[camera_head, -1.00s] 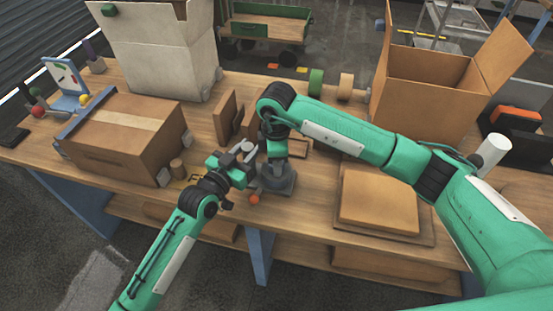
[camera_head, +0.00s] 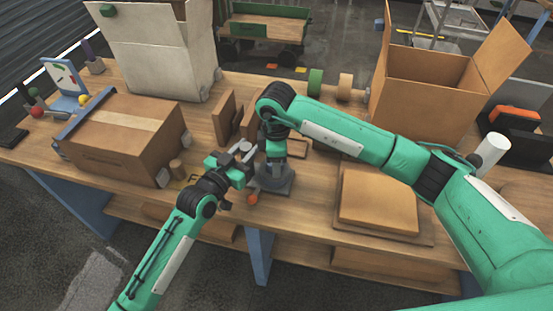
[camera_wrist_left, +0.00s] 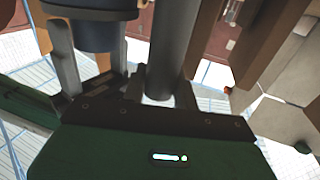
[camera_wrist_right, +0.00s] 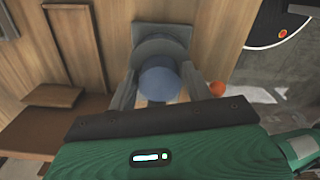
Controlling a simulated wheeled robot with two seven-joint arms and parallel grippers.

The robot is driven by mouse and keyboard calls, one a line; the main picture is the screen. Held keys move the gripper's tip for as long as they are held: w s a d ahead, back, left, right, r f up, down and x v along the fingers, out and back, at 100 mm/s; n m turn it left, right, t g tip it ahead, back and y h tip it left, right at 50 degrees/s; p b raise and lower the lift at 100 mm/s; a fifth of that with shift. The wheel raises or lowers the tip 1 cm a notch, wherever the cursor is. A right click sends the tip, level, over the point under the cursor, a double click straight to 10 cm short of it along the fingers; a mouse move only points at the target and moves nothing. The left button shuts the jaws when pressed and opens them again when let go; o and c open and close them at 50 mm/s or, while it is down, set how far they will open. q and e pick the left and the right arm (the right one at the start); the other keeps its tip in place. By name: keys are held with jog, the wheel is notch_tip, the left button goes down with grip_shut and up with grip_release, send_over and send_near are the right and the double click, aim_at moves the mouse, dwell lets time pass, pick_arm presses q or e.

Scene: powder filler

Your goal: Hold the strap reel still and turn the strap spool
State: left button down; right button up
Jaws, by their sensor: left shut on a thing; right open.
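The grey strap reel (camera_head: 273,182) stands on its square base near the table's front edge. In the right wrist view, a round blue part (camera_wrist_right: 160,80), apparently the spool, sits above the grey base (camera_wrist_right: 162,35). My right gripper (camera_wrist_right: 160,92) comes down over it, open, with one finger on each side; contact is unclear. My left gripper (camera_head: 244,154) is at the reel's left side, shut on a grey upright post (camera_wrist_left: 172,45), apparently part of the reel. A dark blue cylinder (camera_wrist_left: 97,32) also shows there. An orange ball (camera_head: 253,198) is by the base.
Brown boards (camera_head: 225,118) stand behind. A flat brown box (camera_head: 378,200) lies right. An open carton (camera_head: 425,90) stands at the back right.

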pick_arm(q)
jog(key=shift+d, duration=0.15)
pick_arm(e)
notch_tip(320, 180, up, 12)
dwell(0.3)
pick_arm(q)
jog(key=c, duration=1)
grip_release()
